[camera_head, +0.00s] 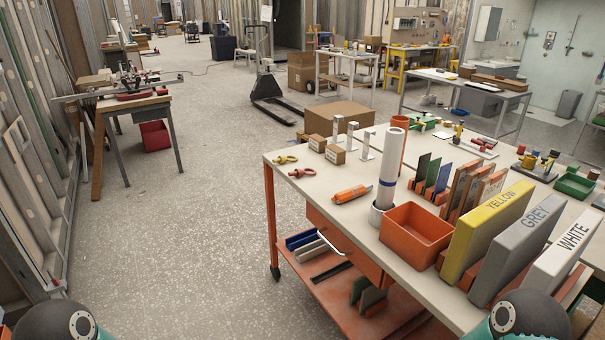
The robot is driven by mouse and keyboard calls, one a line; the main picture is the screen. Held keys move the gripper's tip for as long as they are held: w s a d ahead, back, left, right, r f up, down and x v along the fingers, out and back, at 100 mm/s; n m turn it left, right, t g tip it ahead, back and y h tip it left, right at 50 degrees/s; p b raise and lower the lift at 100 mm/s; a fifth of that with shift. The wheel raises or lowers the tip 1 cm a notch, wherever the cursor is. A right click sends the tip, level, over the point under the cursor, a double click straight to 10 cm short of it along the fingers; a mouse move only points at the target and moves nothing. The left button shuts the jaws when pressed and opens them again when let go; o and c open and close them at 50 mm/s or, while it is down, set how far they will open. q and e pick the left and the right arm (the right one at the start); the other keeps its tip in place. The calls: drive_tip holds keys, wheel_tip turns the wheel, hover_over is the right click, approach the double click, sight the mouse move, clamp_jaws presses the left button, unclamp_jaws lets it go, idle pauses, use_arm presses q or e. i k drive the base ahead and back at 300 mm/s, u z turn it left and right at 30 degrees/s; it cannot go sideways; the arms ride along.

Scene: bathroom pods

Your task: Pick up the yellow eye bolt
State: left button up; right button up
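The yellow eye bolt (286,159) lies near the far left corner of the workbench (340,178), close to its left edge. A red eye bolt (301,173) lies just in front of it, apart from it. Nothing covers the yellow one. Neither of my grippers shows; only rounded dark and teal parts of my arms appear at the bottom left and bottom right edges. Nothing of mine is near the eye bolts.
Small cardboard boxes (317,142) stand right of the eye bolts. The speckled floor (200,240) left of the bench is clear.

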sight(281, 160)
drive_tip(key=u, duration=0.9)
drive_tip(key=i, duration=4.05)
drive_tip(key=z, duration=1.25)
